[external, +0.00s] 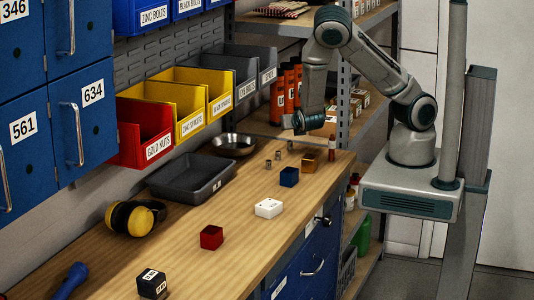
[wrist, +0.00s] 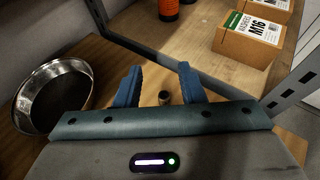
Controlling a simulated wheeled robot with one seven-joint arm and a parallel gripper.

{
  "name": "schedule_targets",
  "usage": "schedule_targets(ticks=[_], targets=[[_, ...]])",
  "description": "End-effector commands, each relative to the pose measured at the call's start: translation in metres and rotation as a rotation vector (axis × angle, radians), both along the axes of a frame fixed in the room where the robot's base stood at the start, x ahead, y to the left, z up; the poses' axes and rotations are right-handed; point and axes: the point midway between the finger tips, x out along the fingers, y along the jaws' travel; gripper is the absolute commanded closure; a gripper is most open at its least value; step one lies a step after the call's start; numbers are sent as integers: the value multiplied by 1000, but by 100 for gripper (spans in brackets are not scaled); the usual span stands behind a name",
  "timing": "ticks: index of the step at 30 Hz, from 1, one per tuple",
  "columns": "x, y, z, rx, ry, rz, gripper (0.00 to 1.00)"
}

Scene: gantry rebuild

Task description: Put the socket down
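In the wrist view, the two blue fingers of my gripper (wrist: 160,86) are spread apart. A small dark-topped round piece (wrist: 163,97), probably a socket, shows between them with a gap on each side. It appears to be below the fingers, not gripped.
A metal bowl (external: 233,146) and a grey tray (external: 192,184) stand along the bench's back. Blue (external: 289,177), white (external: 269,208) and red (external: 211,237) blocks line the front. A shelf post (external: 344,95) and washer box (wrist: 250,38) lie beyond the bench's end.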

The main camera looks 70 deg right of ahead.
Motion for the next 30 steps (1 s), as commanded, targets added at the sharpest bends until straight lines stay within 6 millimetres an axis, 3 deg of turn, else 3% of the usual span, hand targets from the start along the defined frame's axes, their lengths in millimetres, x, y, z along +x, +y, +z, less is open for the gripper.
schedule_targets(ticks=[4,7,11,16,24,30], targets=[[0,1,5,37,-12,-8,64],[1,9,1,173,-52,-35,64],[3,30,-4,491,-142,-115,64],[2,68,8,940,-243,-276,64],[-19,114,67,1483,-314,-597,64],[-53,128,121,1718,-333,-872,64]])
